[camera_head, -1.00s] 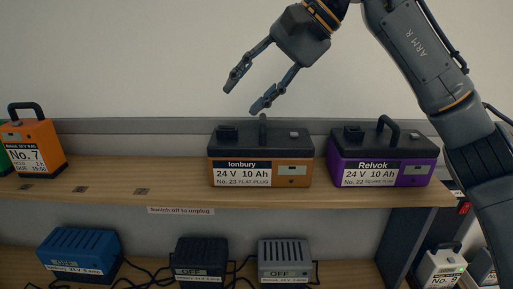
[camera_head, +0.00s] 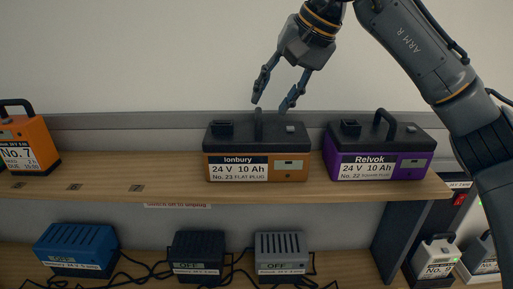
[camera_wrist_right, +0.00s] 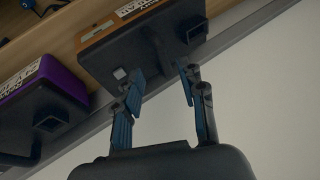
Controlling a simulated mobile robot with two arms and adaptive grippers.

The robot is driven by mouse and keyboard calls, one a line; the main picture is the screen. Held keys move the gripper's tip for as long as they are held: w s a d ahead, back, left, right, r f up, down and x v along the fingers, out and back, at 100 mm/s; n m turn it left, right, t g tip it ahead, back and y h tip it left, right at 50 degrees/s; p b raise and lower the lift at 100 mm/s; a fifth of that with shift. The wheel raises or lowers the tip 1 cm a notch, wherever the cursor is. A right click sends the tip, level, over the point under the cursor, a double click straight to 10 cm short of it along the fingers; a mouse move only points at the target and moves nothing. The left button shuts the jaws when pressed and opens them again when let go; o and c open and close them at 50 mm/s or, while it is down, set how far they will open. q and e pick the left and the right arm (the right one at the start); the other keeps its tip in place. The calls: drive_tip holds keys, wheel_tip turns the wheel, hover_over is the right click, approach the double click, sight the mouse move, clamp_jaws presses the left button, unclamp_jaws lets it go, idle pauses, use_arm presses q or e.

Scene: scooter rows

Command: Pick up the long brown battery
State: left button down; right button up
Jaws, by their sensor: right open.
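The long brown battery (camera_head: 258,162) stands on the upper wooden shelf in the head view. It has a dark top, an orange-brown body and a label reading Ionbury 24 V 10 Ah, No. 23. Its upright handle (camera_head: 259,124) shows edge-on. My right gripper (camera_head: 272,106) is open and points down just above the battery top, with the handle below and between or near the fingertips; I cannot tell if they touch. In the right wrist view the open fingers (camera_wrist_right: 158,85) reach toward the battery's dark top (camera_wrist_right: 150,55). My left gripper is not in view.
A purple Relvok battery (camera_head: 380,158) stands close to the right on the same shelf (camera_head: 160,170). An orange No. 7 battery (camera_head: 27,145) is at far left. Chargers (camera_head: 283,254) with cables sit on the lower shelf. The shelf between No. 7 and the brown battery is clear.

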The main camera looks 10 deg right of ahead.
sight(260, 112)
drive_tip(key=x, duration=0.2)
drive_tip(key=p+x, duration=0.1)
drive_tip(key=x, duration=0.1)
drive_tip(key=shift+w+a, duration=0.25)
drive_tip(key=shift+w, duration=0.1)
drive_tip(key=shift+s, duration=0.1)
drive_tip(key=shift+c, duration=0.4)
clamp_jaws()
drive_tip(key=shift+r, duration=0.25)
